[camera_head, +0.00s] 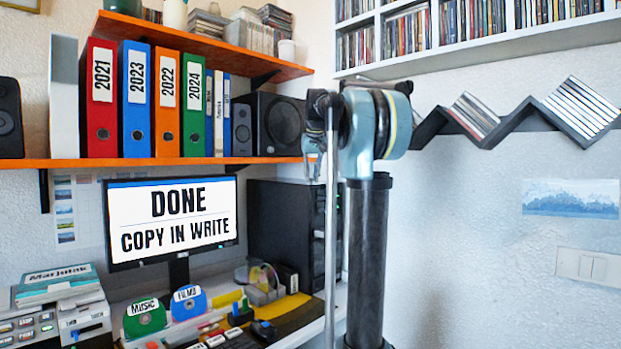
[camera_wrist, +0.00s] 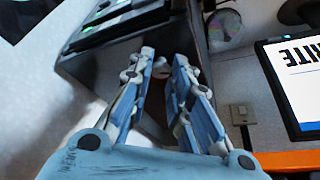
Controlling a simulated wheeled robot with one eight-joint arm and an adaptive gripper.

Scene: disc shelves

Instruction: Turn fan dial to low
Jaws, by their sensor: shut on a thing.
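In the wrist view my gripper (camera_wrist: 164,58) has its two blue fingers pointing at the face of a dark box-shaped unit. A small, pale reddish round knob (camera_wrist: 160,67) shows between the fingertips, apparently the fan dial. The fingers are shut on it. Its marks and pointer are too small or hidden to read, so I cannot tell its setting. In the head view the black computer tower (camera_head: 276,225) stands behind my arm. My arm hides part of its front, and the dial cannot be made out there.
The monitor (camera_head: 172,218) reads "DONE COPY IN WRITE". An orange shelf (camera_head: 130,163) with binders and a speaker (camera_head: 279,124) is close above the tower. Green and blue discs (camera_head: 188,302) stand on the cluttered desk.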

